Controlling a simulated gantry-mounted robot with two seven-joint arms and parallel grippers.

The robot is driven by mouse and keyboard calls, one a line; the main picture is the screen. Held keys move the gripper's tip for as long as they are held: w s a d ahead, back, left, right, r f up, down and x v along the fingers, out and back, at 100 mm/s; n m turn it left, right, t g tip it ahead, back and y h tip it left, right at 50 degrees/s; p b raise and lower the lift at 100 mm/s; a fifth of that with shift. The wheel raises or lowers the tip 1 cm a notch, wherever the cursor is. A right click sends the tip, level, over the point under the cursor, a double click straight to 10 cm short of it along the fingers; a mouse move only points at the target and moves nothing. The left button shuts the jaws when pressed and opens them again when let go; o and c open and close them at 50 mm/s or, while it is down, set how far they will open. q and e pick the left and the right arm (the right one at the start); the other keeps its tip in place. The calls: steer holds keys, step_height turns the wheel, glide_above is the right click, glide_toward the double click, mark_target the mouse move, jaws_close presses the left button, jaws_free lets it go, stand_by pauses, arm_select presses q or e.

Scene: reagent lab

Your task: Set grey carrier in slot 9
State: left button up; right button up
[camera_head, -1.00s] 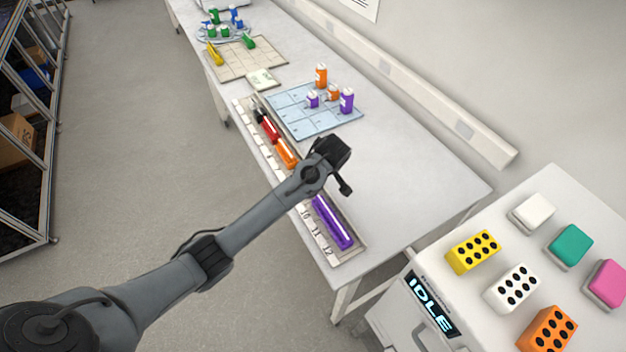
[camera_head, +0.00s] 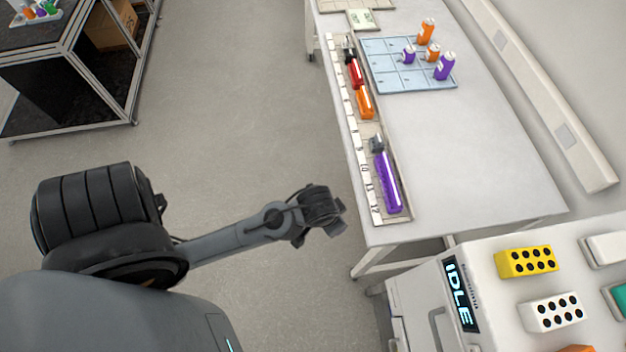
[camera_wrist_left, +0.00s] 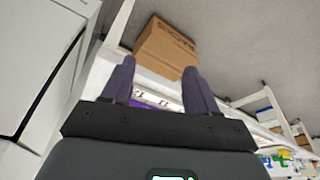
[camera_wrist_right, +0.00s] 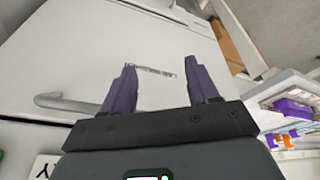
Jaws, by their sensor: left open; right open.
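A numbered rack (camera_head: 401,203) runs along the left edge of the bench. A small grey carrier (camera_head: 376,144) sits in it just beyond the long purple carrier, near label 9; I cannot tell its exact slot. Another dark grey carrier (camera_head: 348,53) is at the rack's far end, beyond the red one (camera_head: 356,73) and the orange one (camera_head: 365,102). My left gripper (camera_head: 326,212) is off the bench, left of the rack's near end. Its fingers are apart and empty in the left wrist view (camera_wrist_left: 158,80). My right gripper (camera_wrist_right: 160,82) is open and empty before a white cabinet front.
A long purple carrier (camera_head: 386,182) fills the rack's near end. A blue gridded mat (camera_head: 384,67) with orange and purple bottles lies to the right. A white machine showing IDLE (camera_head: 459,294) stands in front, holding coloured blocks. The near bench top is clear.

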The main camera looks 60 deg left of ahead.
arm_select(q)
steer(key=s+r+m, duration=0.2)
steer(key=s, duration=0.4)
steer(key=shift+d+r+m+h, duration=0.3)
steer(key=shift+r, duration=0.05)
step_height(320, 180, up, 18)
steer(key=p, duration=1.8)
steer(key=shift+r, duration=0.2)
